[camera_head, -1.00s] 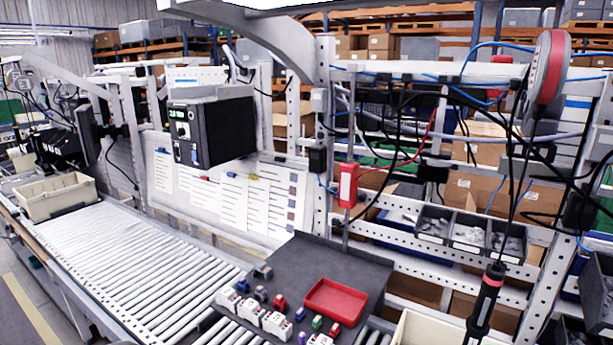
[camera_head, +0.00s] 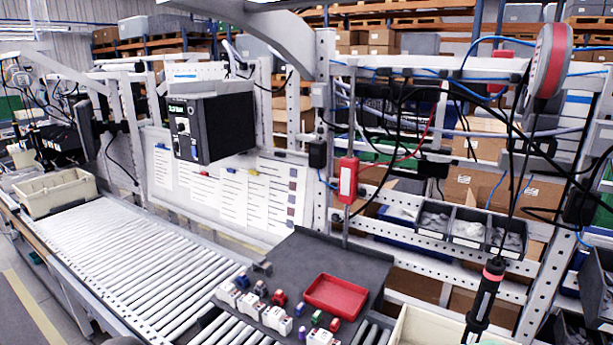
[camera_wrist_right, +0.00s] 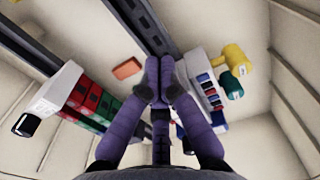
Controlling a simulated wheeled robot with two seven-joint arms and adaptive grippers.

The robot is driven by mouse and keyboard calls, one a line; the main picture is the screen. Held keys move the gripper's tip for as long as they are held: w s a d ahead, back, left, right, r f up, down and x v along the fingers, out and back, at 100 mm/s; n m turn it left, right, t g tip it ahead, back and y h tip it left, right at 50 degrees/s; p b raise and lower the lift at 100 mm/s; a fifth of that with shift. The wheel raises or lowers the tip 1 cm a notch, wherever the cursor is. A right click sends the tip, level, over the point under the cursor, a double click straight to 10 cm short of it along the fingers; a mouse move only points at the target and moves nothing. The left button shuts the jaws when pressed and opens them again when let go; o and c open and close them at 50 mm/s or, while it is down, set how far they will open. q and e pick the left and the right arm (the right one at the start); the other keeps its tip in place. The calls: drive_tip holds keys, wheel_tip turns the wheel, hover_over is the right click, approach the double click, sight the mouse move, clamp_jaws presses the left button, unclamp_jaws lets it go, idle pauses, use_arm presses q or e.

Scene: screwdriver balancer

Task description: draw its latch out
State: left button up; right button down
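In the right wrist view, my right gripper (camera_wrist_right: 158,75) has its fingertips together, over the inside of a pale beige bin (camera_wrist_right: 285,105). Whether something thin is pinched between them cannot be told. A dark slotted rail (camera_wrist_right: 146,27) runs just beyond the fingertips. A light grey module with a row of blue and dark parts (camera_wrist_right: 208,88) sits right of the fingers. A row of red and green blocks (camera_wrist_right: 92,103) is on the left. No latch can be made out clearly. My left gripper and the right gripper are not visible in the head view.
A screwdriver (camera_head: 484,300) hangs from the red-and-grey balancer (camera_head: 548,62) at right. A red tray (camera_head: 336,294) and several small modules (camera_head: 276,319) are on a dark board (camera_head: 325,258). Yellow pieces (camera_wrist_right: 232,71) and an orange block (camera_wrist_right: 127,68) lie in the bin.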

drive_tip(key=shift+r+p, duration=0.35)
drive_tip(key=shift+r, duration=0.55)
wheel_tip(320, 180, up, 12)
drive_tip(key=p, duration=0.5)
drive_tip(key=shift+s+a+p, duration=0.25)
drive_tip(key=shift+s+p, duration=0.1)
